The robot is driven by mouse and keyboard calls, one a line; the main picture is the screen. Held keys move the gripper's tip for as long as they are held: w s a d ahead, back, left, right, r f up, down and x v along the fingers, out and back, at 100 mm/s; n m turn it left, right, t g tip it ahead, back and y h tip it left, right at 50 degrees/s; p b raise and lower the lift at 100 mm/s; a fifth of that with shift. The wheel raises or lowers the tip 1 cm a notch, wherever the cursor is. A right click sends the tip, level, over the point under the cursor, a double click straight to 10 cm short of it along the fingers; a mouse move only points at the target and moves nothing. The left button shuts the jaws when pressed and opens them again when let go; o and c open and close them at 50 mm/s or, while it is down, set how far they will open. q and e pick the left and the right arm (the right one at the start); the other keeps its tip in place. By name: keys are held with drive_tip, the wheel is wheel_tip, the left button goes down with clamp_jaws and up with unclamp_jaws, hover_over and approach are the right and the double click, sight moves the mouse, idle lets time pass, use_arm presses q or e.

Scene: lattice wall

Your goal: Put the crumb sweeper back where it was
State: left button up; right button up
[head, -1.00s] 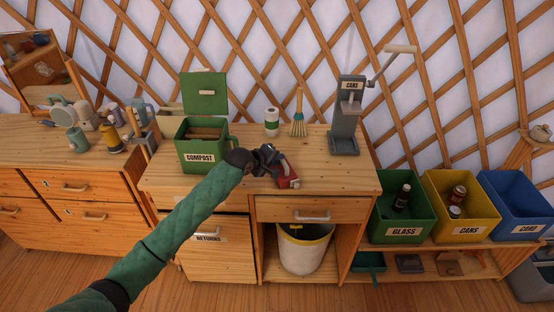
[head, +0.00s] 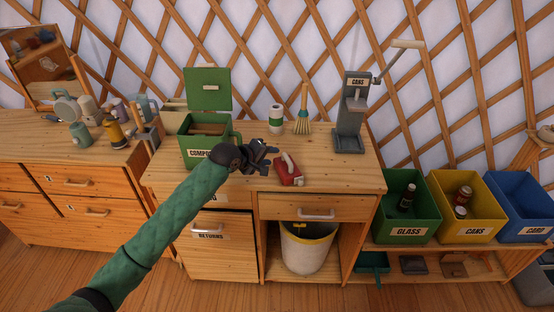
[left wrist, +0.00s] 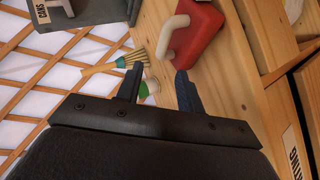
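The crumb sweeper, red with a white handle (head: 289,169), rests on the wooden counter (head: 335,178) near its front edge. It also shows in the left wrist view (left wrist: 197,38), just beyond my fingertips. My left gripper (head: 268,155) is over the counter, to the left of the sweeper and apart from it. In the left wrist view its two fingers (left wrist: 158,88) are spread with nothing held between them. My right gripper is not in view.
A green compost bin (head: 190,153) with its lid up stands left of my gripper. Green, yellow and blue bins (head: 469,228) are at right. The counter's right front is clear.

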use_arm(q)
drive_tip(key=b+v, duration=0.1)
drive_tip(key=v, duration=0.4)
drive_tip(key=s+a+f+m+g+y, duration=0.15)
drive_tip(key=s+f, duration=0.35)
drive_tip(key=f, duration=0.7)
drive_tip(key=s+a+f+m+y, duration=0.15)
drive_tip(key=s+f, duration=0.35)
drive_tip(key=f, duration=0.7)
drive_tip(key=s+a+f+m+g+y, duration=0.15)
drive_tip(key=s+f, duration=0.35)
drive_tip(key=f, duration=0.7)
drive_tip(key=s+a+f+m+g+y, duration=0.1)
drive_tip(key=s+f, duration=0.7)
drive_tip(key=s, duration=0.3)
drive_tip(key=s+a+f+m+g, duration=0.2)
drive_tip(key=s+f, duration=0.6)
drive_tip(key=s, duration=0.3)
drive_tip(key=s+a+f+m+g+y, duration=0.1)
drive_tip(key=s+f, duration=0.7)
drive_tip(key=s, duration=0.4)
drive_tip(key=shift+a+f+g+y, duration=0.25)
drive_tip(key=shift+a+g+y, duration=0.05)
drive_tip(key=shift+a+y, duration=0.1)
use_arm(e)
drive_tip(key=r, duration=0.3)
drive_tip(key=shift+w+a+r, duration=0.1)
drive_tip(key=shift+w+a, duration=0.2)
